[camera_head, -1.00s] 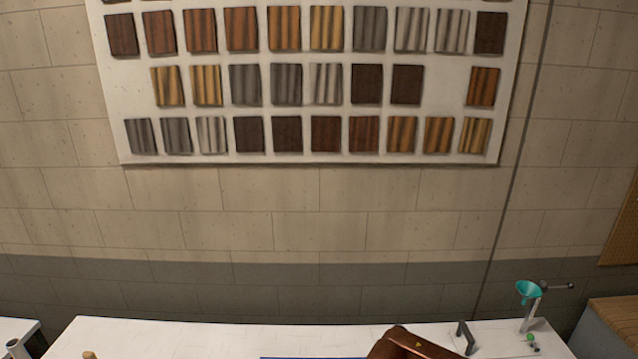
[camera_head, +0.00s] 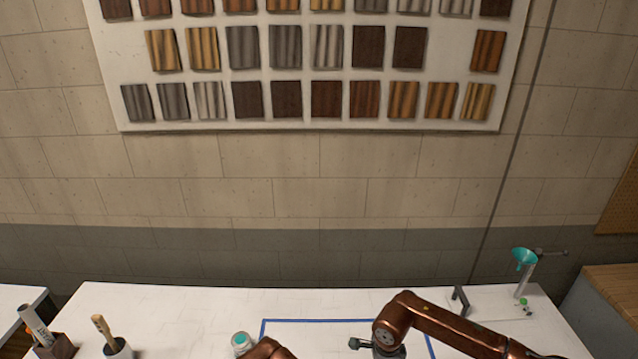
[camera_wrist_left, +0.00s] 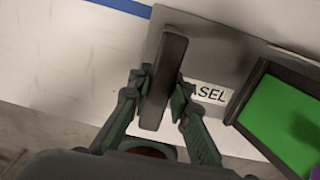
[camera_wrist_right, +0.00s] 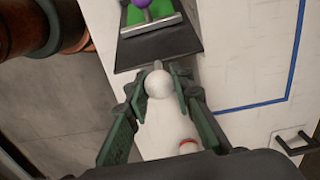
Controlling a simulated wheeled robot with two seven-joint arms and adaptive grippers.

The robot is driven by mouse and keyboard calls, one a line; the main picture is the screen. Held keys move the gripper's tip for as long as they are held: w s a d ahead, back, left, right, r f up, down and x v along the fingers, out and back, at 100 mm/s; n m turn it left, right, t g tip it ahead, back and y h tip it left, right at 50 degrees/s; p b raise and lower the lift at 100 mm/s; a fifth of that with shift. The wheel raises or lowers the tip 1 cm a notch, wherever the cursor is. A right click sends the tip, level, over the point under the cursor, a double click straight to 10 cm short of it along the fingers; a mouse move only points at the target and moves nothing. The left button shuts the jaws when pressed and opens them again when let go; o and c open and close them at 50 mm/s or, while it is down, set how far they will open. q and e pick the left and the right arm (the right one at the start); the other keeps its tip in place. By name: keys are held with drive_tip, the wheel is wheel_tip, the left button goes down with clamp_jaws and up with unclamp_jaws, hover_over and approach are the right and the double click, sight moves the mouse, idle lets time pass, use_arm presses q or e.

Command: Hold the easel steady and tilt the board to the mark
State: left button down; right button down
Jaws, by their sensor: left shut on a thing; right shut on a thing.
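The easel's grey base plate (camera_wrist_left: 215,55) lies on the white table in the left wrist view, with a partly covered label (camera_wrist_left: 208,95) reading "ASEL". My left gripper (camera_wrist_left: 160,88) is shut on the easel's dark upright handle (camera_wrist_left: 172,55). The board, with a green face (camera_wrist_left: 285,115) and dark frame, is beside it at the right. In the right wrist view my right gripper (camera_wrist_right: 162,84) is shut on a white ball knob (camera_wrist_right: 158,85) at the board's dark edge (camera_wrist_right: 155,45). A purple piece (camera_wrist_right: 142,3) shows over the green. I cannot make out the mark.
A blue tape line (camera_head: 320,321) is on the white table (camera_head: 180,310). A teal-capped jar (camera_head: 240,342), a brush cup (camera_head: 118,347) and a dark holder (camera_head: 55,346) stand left. A teal funnel stand (camera_head: 524,262) and dark handle (camera_head: 460,298) are at right.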

use_arm(q)
drive_tip(key=shift+a+f, duration=0.1)
drive_tip(key=shift+a, duration=0.2)
use_arm(e)
drive_tip(key=shift+w+d+f, duration=0.1)
drive_tip(key=shift+d+f, duration=0.05)
drive_tip(key=shift+d, duration=0.55)
drive_tip(key=shift+d+f, duration=0.3)
drive_tip(key=shift+d, duration=0.2)
drive_tip(key=c, duration=2)
unclamp_jaws()
drive_tip(key=shift+c, duration=0.2)
use_arm(q)
drive_tip(key=shift+d, duration=0.2)
use_arm(e)
drive_tip(key=o, duration=0.4)
drive_tip(key=shift+a, duration=0.15)
drive_tip(key=shift+o, duration=0.2)
use_arm(q)
drive_tip(key=shift+s, duration=0.1)
